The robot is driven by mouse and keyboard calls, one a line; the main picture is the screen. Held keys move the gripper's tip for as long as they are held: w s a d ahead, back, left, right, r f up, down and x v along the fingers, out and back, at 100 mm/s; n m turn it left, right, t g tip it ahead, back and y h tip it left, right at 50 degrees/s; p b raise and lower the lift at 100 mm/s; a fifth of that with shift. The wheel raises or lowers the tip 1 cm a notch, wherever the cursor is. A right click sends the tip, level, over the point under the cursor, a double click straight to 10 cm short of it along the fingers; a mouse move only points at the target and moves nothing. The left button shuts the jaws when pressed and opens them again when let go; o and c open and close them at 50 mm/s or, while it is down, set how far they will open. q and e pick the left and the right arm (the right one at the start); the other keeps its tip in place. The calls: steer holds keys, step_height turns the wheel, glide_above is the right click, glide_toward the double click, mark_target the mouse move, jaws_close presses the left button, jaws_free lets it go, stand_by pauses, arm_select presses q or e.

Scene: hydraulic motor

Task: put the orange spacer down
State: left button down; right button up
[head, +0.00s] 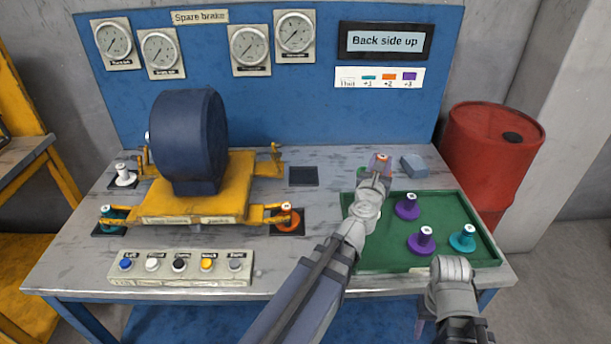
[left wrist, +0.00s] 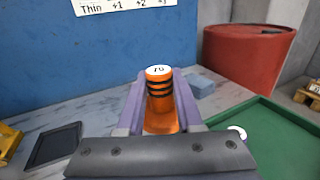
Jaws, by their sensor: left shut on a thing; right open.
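My left gripper (head: 380,163) is shut on an orange spacer (left wrist: 160,92). In the left wrist view the spacer stands upright between the two purple fingers, with a white numbered top and dark bands. In the head view the spacer (head: 381,158) is small and partly hidden by the fingers, near the back left edge of the green tray (head: 385,259). I cannot tell its height above the table. My right gripper (head: 421,326) is open at the front right, its fingers mostly hidden by my wrist.
Two purple spacers (head: 407,206) and a teal spacer (head: 462,238) stand on the tray. A blue-grey block (head: 413,166) lies behind it. A dark square pad (head: 303,176) is empty. The motor (head: 188,135) stands left on a yellow base; another orange spacer (head: 288,218) is at its front right foot.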

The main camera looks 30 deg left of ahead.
arm_select(q)
steer(key=w+a+n+g+y, duration=0.2)
steer(key=a+n+y, duration=0.3)
steer(key=a, duration=1)
steer(key=n+g+y, duration=0.2)
steer(key=g+y, duration=0.1)
steer(key=y, duration=0.2)
glide_above(304, 177)
step_height(304, 177, down, 10)
steer(key=b, duration=1)
steer(key=shift+a, duration=0.1)
steer(key=shift+f, duration=0.2)
steer(key=c, duration=0.6)
jaws_free()
steer(key=shift+r, duration=0.1)
steer(key=shift+o, duration=0.2)
